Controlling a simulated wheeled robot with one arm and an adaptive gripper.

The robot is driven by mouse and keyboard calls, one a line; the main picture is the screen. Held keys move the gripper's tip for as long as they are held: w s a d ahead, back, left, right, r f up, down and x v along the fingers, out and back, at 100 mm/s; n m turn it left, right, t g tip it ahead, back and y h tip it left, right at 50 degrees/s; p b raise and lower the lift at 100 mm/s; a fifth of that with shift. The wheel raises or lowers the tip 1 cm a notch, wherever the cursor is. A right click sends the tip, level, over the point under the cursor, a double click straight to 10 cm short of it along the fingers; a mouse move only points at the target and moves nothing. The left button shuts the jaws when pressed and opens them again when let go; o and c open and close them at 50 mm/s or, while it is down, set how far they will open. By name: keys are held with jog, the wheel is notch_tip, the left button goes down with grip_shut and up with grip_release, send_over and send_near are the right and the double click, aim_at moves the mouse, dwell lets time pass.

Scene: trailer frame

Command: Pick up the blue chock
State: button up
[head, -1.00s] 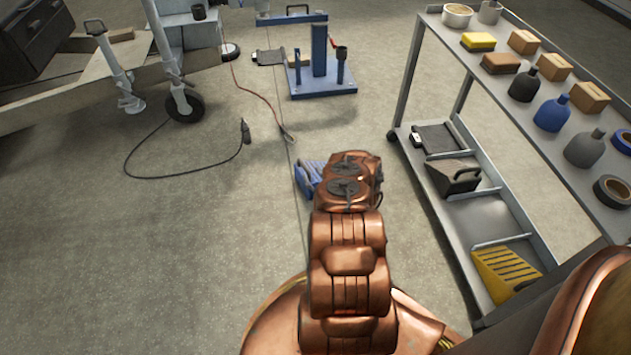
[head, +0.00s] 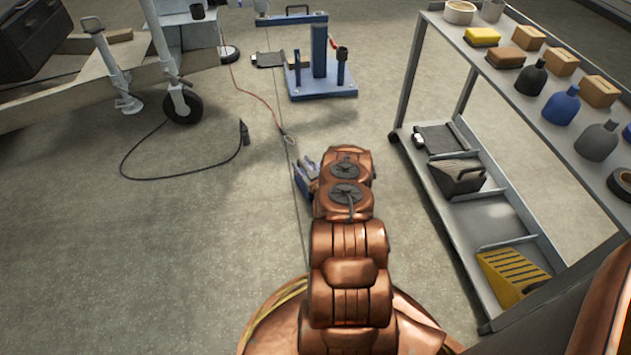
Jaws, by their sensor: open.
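The blue chock (head: 303,181) lies on the concrete floor, just left of my copper-coloured wrist in the head view. Only a narrow, ridged left part of it shows; the wrist covers the rest. My gripper is hidden below the wrist, so its fingers cannot be made out. I cannot tell whether it touches the chock.
A grey shelf cart (head: 470,215) stands at the right, with a yellow chock (head: 510,277) on its lower shelf. A blue stand (head: 320,75) is ahead. A trailer frame (head: 60,90) and a black cable (head: 185,172) are at the left. The floor between is mostly clear.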

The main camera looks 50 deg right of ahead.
grip_shut()
dwell(0.7)
